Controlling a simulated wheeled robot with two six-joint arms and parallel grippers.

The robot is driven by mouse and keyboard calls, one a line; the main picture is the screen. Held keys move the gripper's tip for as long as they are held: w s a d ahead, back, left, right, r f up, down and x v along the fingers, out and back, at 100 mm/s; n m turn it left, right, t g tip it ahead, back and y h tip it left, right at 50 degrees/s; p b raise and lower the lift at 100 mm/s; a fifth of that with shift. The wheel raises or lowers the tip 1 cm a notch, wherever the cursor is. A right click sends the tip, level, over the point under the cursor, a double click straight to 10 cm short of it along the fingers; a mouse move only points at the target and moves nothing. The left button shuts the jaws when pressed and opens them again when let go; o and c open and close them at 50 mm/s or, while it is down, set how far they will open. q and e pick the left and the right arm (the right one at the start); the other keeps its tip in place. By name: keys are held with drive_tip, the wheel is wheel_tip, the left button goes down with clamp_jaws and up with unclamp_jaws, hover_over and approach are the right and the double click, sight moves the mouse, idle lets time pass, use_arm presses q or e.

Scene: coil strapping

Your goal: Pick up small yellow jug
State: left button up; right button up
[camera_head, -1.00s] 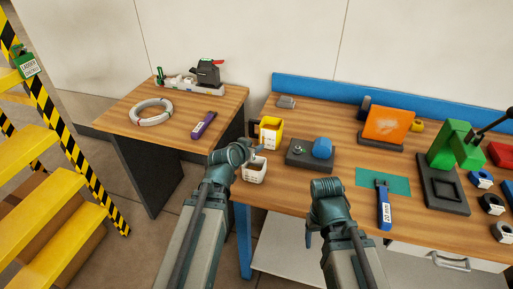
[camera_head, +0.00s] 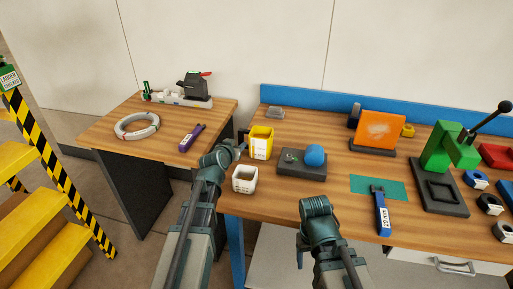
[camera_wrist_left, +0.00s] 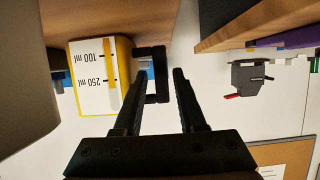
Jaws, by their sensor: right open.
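The small yellow jug (camera_head: 261,142) stands upright on the workbench near its left end, with a white label and a dark handle on its left. In the left wrist view the jug (camera_wrist_left: 100,75) appears upside down, its label reading 100 ml and 250 ml. My left gripper (camera_head: 242,148) is beside the handle. In the wrist view its two fingers (camera_wrist_left: 160,72) are apart, and the bar of the black handle (camera_wrist_left: 164,75) shows between the fingertips. I cannot tell whether they touch it. My right gripper (camera_head: 303,258) is low before the bench front, its fingers mostly hidden.
A white open box (camera_head: 244,179) stands just in front of the jug. A dark block with a blue knob (camera_head: 314,155) is to its right. A side table (camera_head: 100,133) at left holds a coil (camera_head: 137,125) and a purple tool (camera_head: 192,138). A blue hammer-like tool (camera_head: 382,213) lies right.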

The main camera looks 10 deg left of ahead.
sight(240, 141)
use_arm(q)
drive_tip(key=shift+b+x, duration=0.95)
drive_tip(key=shift+x, duration=1.85)
drive_tip(key=shift+s+r, duration=0.1)
clamp_jaws()
